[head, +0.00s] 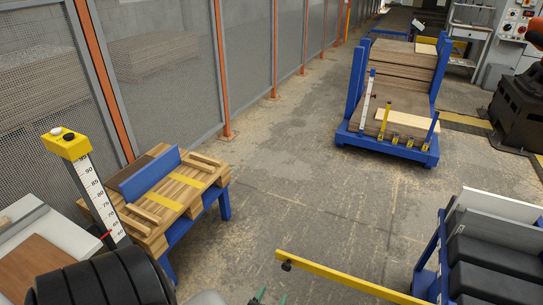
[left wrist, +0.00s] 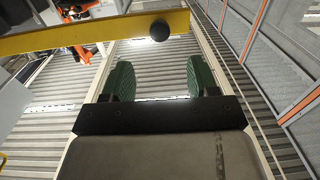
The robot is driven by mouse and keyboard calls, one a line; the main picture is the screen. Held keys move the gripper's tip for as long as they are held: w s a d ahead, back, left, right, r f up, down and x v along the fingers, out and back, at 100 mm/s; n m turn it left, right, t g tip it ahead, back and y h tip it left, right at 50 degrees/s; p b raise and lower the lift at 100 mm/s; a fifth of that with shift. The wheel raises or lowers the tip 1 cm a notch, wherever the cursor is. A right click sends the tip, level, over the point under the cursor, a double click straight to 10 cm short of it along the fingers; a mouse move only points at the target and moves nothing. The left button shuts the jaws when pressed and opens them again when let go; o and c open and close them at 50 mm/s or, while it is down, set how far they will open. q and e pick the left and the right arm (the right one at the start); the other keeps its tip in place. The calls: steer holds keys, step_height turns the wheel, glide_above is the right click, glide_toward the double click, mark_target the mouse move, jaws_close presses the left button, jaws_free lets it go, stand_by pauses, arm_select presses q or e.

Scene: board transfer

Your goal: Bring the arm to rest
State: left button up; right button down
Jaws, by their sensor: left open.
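My left gripper (head: 270,297) shows only as two green fingertips at the bottom edge of the head view. In the left wrist view the left gripper (left wrist: 157,78) has its two green pads wide apart with nothing between them. That view looks up at a ribbed ceiling. My right gripper is in neither view.
A yellow bar (head: 345,278) with a black knob lies close beyond the fingertips; it crosses the wrist view (left wrist: 60,40). A wooden pallet (head: 150,217) on a blue stand is left, a blue cart (head: 392,152) with boards farther back. Open floor (head: 290,190) lies between.

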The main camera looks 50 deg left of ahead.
arm_select(q)
steer(key=s+d+f+m+g+h, duration=0.25)
steer(key=s+d+f+g, duration=0.2)
steer(key=f, duration=0.35)
steer(key=s+d+f+m+g+h, duration=0.1)
steer(key=s+d+f+g+h, duration=0.3)
steer(key=f, duration=0.5)
steer(key=s+f+m+g, duration=0.1)
steer(key=s+f+g, duration=0.2)
steer(key=s, duration=0.7)
steer(key=s+d+f+m+g, duration=0.1)
steer(key=s+f+g, duration=0.3)
steer(key=s, duration=0.6)
steer(key=shift+f+m+p, duration=0.35)
steer(key=shift+m+p, duration=0.05)
steer(key=shift+m, duration=0.25)
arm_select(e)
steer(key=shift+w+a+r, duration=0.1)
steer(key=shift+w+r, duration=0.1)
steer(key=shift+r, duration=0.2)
